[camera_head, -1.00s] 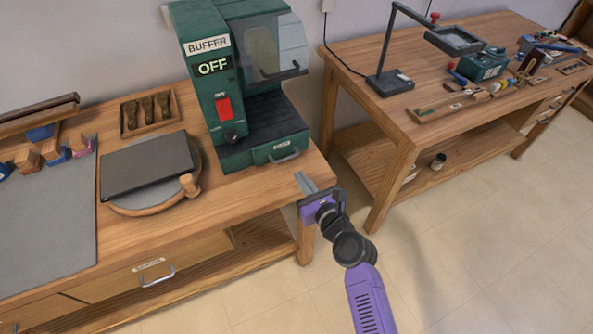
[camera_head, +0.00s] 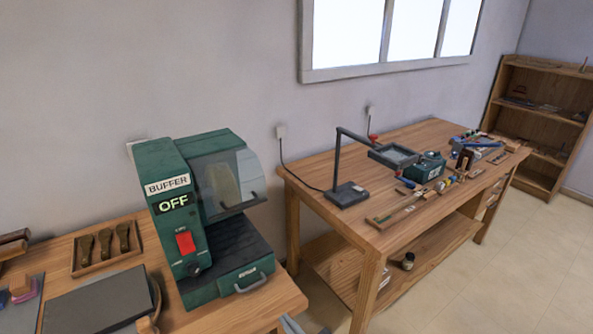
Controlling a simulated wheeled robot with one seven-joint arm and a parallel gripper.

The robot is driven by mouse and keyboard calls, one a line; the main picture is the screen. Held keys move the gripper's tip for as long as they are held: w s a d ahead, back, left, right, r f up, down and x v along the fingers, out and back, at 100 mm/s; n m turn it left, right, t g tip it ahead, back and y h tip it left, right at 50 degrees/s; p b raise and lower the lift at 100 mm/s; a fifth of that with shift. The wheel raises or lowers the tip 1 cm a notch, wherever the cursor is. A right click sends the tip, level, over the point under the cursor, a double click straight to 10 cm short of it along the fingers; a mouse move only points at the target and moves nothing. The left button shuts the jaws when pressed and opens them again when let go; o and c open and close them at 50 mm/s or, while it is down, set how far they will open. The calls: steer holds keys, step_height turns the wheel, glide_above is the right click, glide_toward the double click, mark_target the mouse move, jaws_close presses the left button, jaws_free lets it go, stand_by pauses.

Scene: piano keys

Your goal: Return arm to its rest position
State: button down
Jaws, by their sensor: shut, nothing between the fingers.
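My gripper (camera_head: 291,324) shows only as grey fingertips at the bottom edge, by the front right corner of the left workbench (camera_head: 262,312). The fingers are shut with nothing between them. The rest of my gripper and nearly all of my arm are below the picture.
A green buffer (camera_head: 172,215) reading OFF stands on the left bench, near a wooden tool tray (camera_head: 77,268) and a dark slab (camera_head: 95,303). The right workbench (camera_head: 300,196) holds a lamp (camera_head: 346,194) and small tools. Floor (camera_head: 470,280) at the right is clear; a shelf (camera_head: 545,112) stands behind.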

steer(key=s+d+r+n+t+h, duration=0.2)
steer(key=s+d+r+n, duration=0.1)
steer(key=s+d+n, duration=0.5)
steer(key=s+d+r+n+t+h, duration=0.25)
steer(key=s+d+n, duration=0.35)
steer(key=n, duration=0.3)
steer(key=s+d+r+n+g+h, duration=0.1)
steer(key=s+d+r+n, duration=0.1)
steer(key=s, duration=0.6)
steer(key=s+d+r+n+h, duration=0.1)
steer(key=s+d+r+n, duration=0.1)
steer(key=s, duration=0.6)
steer(key=s+d+r+n+g+h, duration=0.1)
steer(key=s+d+n, duration=0.3)
steer(key=s, duration=0.5)
steer(key=shift+r+n+g+h, duration=0.35)
steer(key=shift+r+n+h, duration=0.1)
steer(key=shift+r+n, duration=0.3)
steer(key=shift+s, duration=0.1)
